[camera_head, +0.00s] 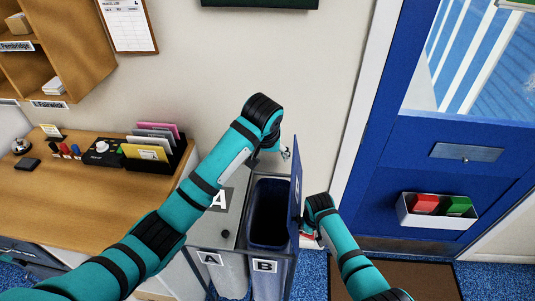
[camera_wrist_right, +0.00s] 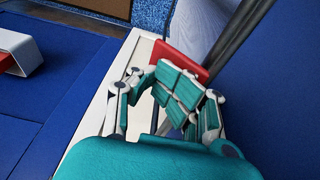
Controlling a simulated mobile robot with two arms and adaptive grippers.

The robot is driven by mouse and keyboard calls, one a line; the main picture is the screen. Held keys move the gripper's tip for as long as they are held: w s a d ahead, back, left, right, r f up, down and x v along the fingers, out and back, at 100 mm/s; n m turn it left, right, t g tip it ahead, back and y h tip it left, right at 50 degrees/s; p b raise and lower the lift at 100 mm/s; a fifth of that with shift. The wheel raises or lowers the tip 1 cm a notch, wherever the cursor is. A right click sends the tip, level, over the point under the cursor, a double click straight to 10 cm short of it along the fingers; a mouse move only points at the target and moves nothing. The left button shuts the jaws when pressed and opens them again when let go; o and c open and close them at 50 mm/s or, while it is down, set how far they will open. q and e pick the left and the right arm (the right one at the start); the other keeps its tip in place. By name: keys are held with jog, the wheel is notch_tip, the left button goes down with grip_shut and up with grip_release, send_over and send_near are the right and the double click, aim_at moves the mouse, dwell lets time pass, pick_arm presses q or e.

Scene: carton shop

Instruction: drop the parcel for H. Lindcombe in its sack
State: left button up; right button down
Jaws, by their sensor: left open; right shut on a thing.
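My right gripper (camera_wrist_right: 178,88) is shut on a red flat-faced thing (camera_wrist_right: 186,58), mostly hidden by the fingers. No name shows on it, so I cannot tell whether it is the parcel for H. Lindcombe. In the head view my right gripper (camera_head: 306,231) is low, just right of the raised blue lid (camera_head: 296,182). My left gripper (camera_head: 285,153) is open and empty, above and behind the sacks. Sack B (camera_head: 266,280) stands open with a dark interior. Sack A (camera_head: 229,275), left of it, is under a shut grey lid (camera_head: 234,212) with a black knob.
A wooden desk (camera_head: 60,205) with a black card rack (camera_head: 168,163) is at left, below wooden pigeonholes (camera_head: 70,40). A blue door (camera_head: 400,190) at right carries a white box (camera_head: 438,211) with red and green blocks. A brown mat (camera_head: 430,279) lies below it.

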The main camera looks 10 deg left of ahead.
pick_arm(q)
jog(key=shift+f, duration=0.1)
pick_arm(e)
jog(key=shift+s+a+f, duration=0.25)
jog(key=shift+s+a, duration=0.1)
jog(key=shift+s, duration=0.05)
jog(key=shift+w+a+r, duration=0.1)
jog(key=shift+w+r, duration=0.05)
jog(key=shift+r, duration=1.35)
jog(key=shift+w+d+r, duration=0.1)
jog(key=shift+d+r, duration=0.05)
jog(key=shift+r, duration=0.4)
jog(key=shift+w+d+r, duration=0.1)
jog(key=shift+r, duration=0.4)
pick_arm(q)
jog(key=shift+a, duration=0.15)
pick_arm(e)
notch_tip(320, 180, up, 7)
jog(key=shift+r, duration=0.1)
pick_arm(q)
jog(key=shift+w, duration=0.1)
